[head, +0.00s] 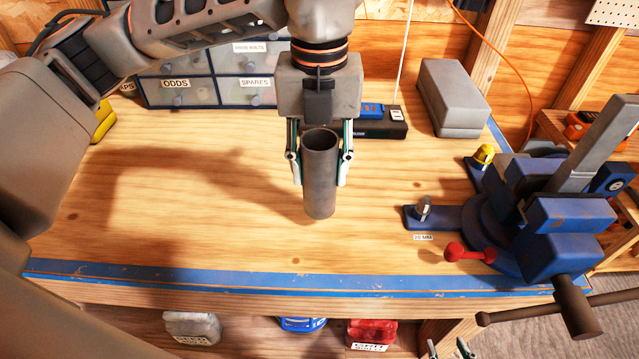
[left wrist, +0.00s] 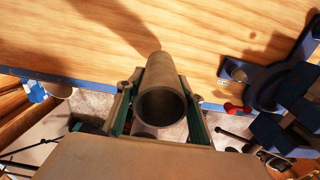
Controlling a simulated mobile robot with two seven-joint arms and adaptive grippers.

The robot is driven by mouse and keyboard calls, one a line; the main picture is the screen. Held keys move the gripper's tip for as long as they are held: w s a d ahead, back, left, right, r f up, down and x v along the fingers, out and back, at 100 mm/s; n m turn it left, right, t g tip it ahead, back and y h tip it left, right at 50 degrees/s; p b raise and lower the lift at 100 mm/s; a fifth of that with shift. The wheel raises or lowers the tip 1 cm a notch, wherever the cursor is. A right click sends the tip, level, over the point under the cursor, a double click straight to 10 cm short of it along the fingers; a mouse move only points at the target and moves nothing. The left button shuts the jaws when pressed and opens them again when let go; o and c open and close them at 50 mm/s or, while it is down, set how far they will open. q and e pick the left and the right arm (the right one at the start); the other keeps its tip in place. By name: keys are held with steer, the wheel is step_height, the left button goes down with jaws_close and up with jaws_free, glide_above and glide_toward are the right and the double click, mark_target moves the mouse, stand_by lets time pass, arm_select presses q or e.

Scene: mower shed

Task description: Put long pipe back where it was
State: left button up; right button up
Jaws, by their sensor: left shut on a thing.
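The long pipe (head: 319,175) is a dark grey hollow tube, held roughly upright over the wooden workbench (head: 200,215). My left gripper (head: 320,170) is shut on its upper part, with one finger on either side. The pipe's open top end faces up. Its lower end is at or just above the bench top; I cannot tell if it touches. The left wrist view shows the pipe (left wrist: 162,105) end-on between the fingers (left wrist: 160,108). My right gripper (head: 450,350) shows only its fingertips at the bottom edge of the head view, apart with nothing visible between them.
A blue vise (head: 565,225) with a red-ended handle stands at the bench's right. A grey block (head: 453,97), a black box (head: 380,127) and labelled drawers (head: 180,92) stand at the back. The bench's left and front middle are clear. Containers sit below the bench.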

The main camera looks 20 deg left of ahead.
arm_select(q)
steer(key=shift+f, duration=2.2)
steer(key=shift+f, duration=0.2)
steer(key=o, duration=1.4)
steer(key=shift+r, duration=0.1)
step_height(320, 180, up, 12)
steer(key=shift+r+b, duration=0.15)
steer(key=shift+b, duration=0.15)
